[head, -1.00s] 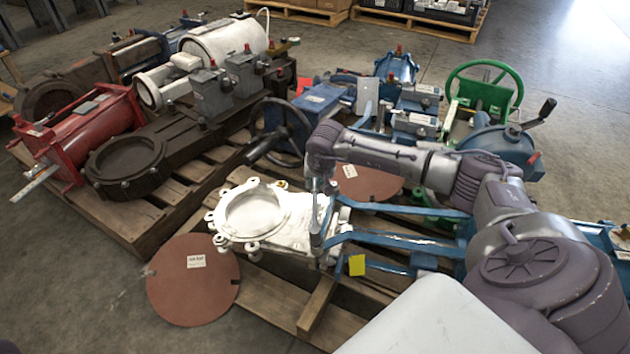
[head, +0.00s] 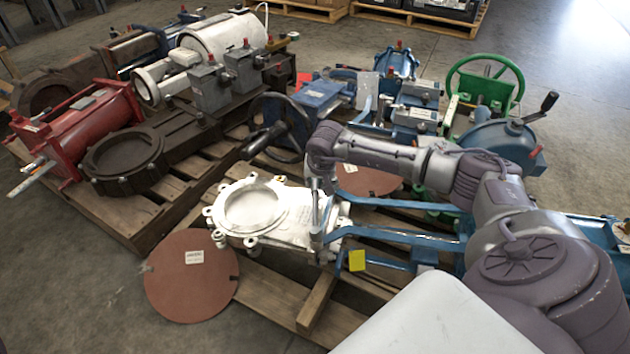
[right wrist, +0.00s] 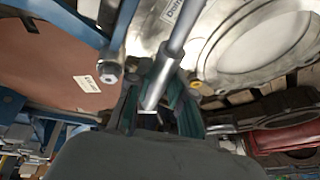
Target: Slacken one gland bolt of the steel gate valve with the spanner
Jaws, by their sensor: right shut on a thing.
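The steel gate valve (head: 291,216), with a pale body and a round bore, lies flat on the front pallet. Its blue yoke bars (head: 400,237) run to the right. My right gripper (head: 320,190) is above the valve's gland end. In the right wrist view its dark fingers (right wrist: 157,100) are shut on the steel spanner (right wrist: 176,45). The spanner (head: 316,222) looks steeply upright in the head view. A bolt head (right wrist: 108,72) shows beside the spanner in the right wrist view, apart from the shaft. I cannot tell whether the spanner's far end is on a bolt. My left gripper is out of view.
A brown disc (head: 190,276) leans at the pallet's front left; another (head: 368,179) lies behind the valve. A black handwheel (head: 280,128) and a green handwheel (head: 485,80) stand farther back. A second pallet with red and dark valves is at left. Bare floor shows at front left.

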